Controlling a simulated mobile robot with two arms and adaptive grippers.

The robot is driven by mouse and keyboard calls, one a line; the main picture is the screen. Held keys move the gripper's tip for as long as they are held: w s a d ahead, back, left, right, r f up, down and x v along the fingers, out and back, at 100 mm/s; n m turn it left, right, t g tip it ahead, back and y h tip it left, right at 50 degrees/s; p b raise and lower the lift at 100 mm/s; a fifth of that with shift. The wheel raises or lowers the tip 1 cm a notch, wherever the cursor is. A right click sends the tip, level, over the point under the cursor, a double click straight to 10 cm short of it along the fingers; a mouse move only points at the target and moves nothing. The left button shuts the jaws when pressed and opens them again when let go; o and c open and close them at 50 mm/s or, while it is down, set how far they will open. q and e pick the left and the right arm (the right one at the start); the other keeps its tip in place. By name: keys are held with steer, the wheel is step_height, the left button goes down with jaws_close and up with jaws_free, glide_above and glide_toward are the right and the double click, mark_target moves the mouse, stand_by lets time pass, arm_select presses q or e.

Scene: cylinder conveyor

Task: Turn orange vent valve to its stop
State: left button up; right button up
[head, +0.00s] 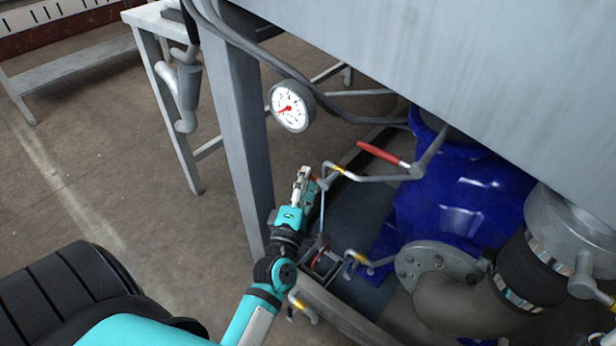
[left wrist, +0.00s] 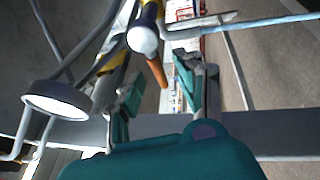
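The orange vent valve handle (left wrist: 157,72) shows in the left wrist view as a short, tapering orange lever under a rounded pale pipe end (left wrist: 143,38). In the head view only a small orange bit (head: 314,178) shows, at the end of a thin grey pipe and partly hidden by my gripper. My left gripper (head: 304,178) is at this pipe end. In the left wrist view its two teal fingers (left wrist: 160,95) stand apart, with the orange lever between their tips and gaps visible on both sides. My right gripper is not in view.
A red-handled lever (head: 384,154) and a pressure gauge (head: 292,106) are close by. A blue vessel (head: 460,200) stands right of the pipe. A grey steel leg (head: 237,130) rises just left of my gripper. A large grey tank (head: 450,60) overhangs. Open floor lies left.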

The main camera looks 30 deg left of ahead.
arm_select(q)
steer(key=shift+x, duration=1.1)
jaws_close()
